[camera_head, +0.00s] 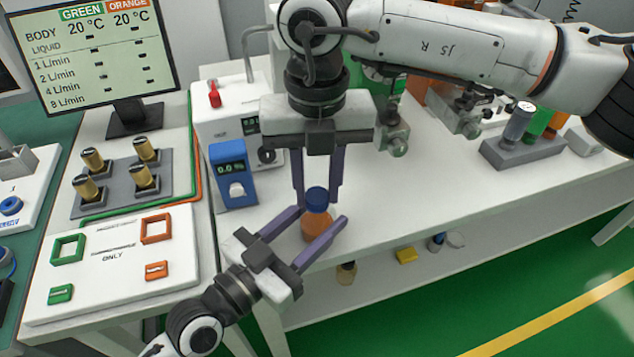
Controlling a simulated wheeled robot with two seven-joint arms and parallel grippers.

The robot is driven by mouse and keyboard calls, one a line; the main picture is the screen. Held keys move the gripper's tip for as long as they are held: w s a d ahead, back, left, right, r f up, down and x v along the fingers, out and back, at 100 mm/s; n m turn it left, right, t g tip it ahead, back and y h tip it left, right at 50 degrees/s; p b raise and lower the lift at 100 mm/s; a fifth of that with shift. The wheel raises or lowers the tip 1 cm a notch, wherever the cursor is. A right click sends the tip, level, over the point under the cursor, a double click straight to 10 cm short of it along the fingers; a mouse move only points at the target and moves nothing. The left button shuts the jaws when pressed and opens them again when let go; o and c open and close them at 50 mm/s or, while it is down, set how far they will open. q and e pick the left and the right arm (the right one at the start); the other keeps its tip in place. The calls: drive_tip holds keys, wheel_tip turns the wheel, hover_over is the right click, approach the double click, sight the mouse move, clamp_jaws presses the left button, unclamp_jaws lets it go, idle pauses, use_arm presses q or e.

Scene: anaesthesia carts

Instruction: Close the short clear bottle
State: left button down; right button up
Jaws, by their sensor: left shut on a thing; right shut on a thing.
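The short clear bottle (314,226) holds orange liquid and stands upright near the front edge of the white table. A blue cap (317,198) sits at the top of its neck; I cannot tell whether it is tight. My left gripper (322,214) comes from the lower left and is shut on the bottle, one finger on each side of its body. My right gripper (318,200) points down from above and is shut on the blue cap. The fingers hide parts of the bottle's sides.
A blue meter (233,172) stands close left of the grippers. A white panel with green and orange squares (110,262) lies at left, below the monitor (95,50). A grey rack (520,150) with vials stands at right. The table between is mostly clear.

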drive_tip(key=m, duration=0.4)
drive_tip(key=o, duration=1.2)
drive_tip(key=shift+r, duration=2.25)
drive_tip(key=shift+c, duration=0.6)
